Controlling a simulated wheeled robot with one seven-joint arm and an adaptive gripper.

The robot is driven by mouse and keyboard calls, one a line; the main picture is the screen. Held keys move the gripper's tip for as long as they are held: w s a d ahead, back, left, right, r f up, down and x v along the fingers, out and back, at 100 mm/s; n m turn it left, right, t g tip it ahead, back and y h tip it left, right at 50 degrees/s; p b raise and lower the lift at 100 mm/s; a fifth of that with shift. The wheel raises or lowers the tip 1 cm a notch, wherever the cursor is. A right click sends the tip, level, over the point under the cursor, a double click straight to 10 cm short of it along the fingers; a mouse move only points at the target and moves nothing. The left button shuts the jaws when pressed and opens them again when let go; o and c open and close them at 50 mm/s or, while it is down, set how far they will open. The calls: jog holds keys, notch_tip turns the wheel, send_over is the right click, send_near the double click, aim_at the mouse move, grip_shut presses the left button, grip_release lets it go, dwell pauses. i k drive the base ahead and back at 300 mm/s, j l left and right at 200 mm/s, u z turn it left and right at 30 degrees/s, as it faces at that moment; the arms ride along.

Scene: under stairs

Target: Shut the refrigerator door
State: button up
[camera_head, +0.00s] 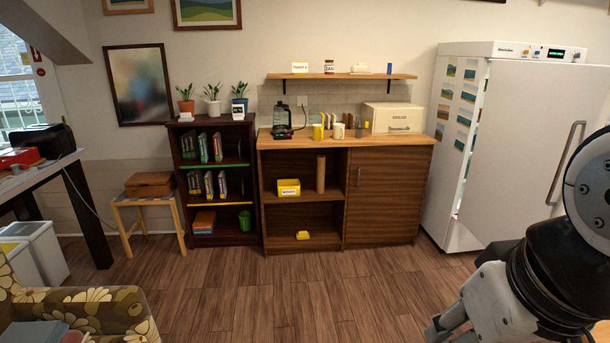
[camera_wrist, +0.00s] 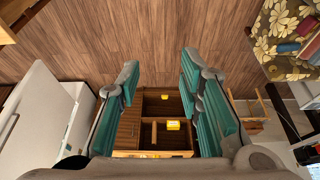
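The white refrigerator (camera_head: 455,165) stands at the right in the head view, with small pictures on its side and a control panel on top. Its door (camera_head: 530,130) is a broad white panel with a long vertical handle (camera_head: 567,163). The door appears ajar, with a bright strip along its left edge. Its right part is cut off by the frame and my arm. The door (camera_wrist: 40,120) also shows at the left in the wrist view. My gripper (camera_wrist: 160,72) is open and empty, its teal-padded fingers apart. It points at the floor and cabinet, away from the door.
A wooden cabinet (camera_head: 390,195) stands left of the refrigerator, beside a dark bookshelf (camera_head: 245,222). A small stool (camera_head: 150,202) stands farther left. A flowered armchair (camera_head: 90,305) is at the lower left. The wooden floor (camera_head: 300,290) in the middle is clear.

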aim_at(535, 116)
jog(key=i+z, duration=0.35)
jog(key=i+j+z, duration=0.1)
jog(key=i+z, duration=0.25)
jog(key=i, duration=0.2)
jog(key=i+j+z, duration=0.2)
jog(key=i+z, duration=0.2)
jog(key=i+j+z, duration=0.35)
jog(key=i, duration=0.15)
